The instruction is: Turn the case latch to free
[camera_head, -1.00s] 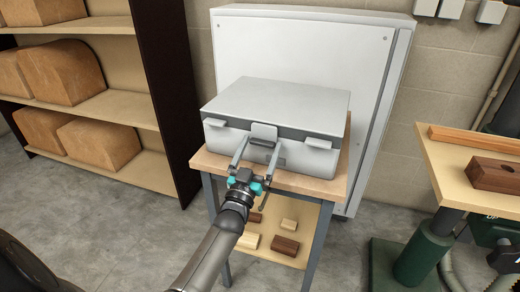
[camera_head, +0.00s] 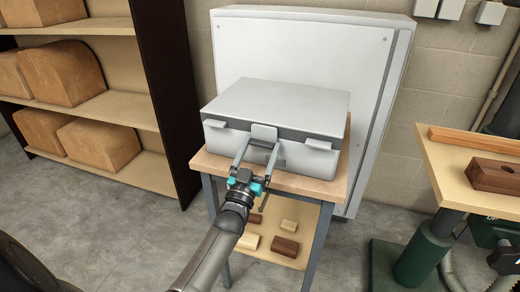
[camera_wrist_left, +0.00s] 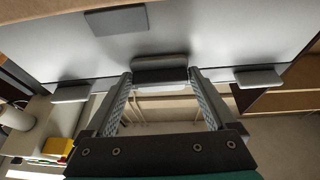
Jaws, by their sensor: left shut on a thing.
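A grey case (camera_head: 280,103) lies closed on a small wood-topped bench (camera_head: 312,184). Its middle latch (camera_head: 264,131) is a pale grey plate on the front face, standing proud of the dark seam. My left gripper (camera_head: 258,148) reaches in from below, its two fingers on either side of the latch and shut on it. In the left wrist view, the latch (camera_wrist_left: 160,70) sits between the fingertips (camera_wrist_left: 160,80). My right gripper is out of view.
Two side catches (camera_head: 214,123) (camera_head: 319,144) flank the latch. A pale cabinet (camera_head: 305,45) stands close behind the case. Wood blocks (camera_head: 285,247) lie on the bench's lower shelf. Shelving (camera_head: 150,170) is at left, and a worktable (camera_head: 450,180) at right.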

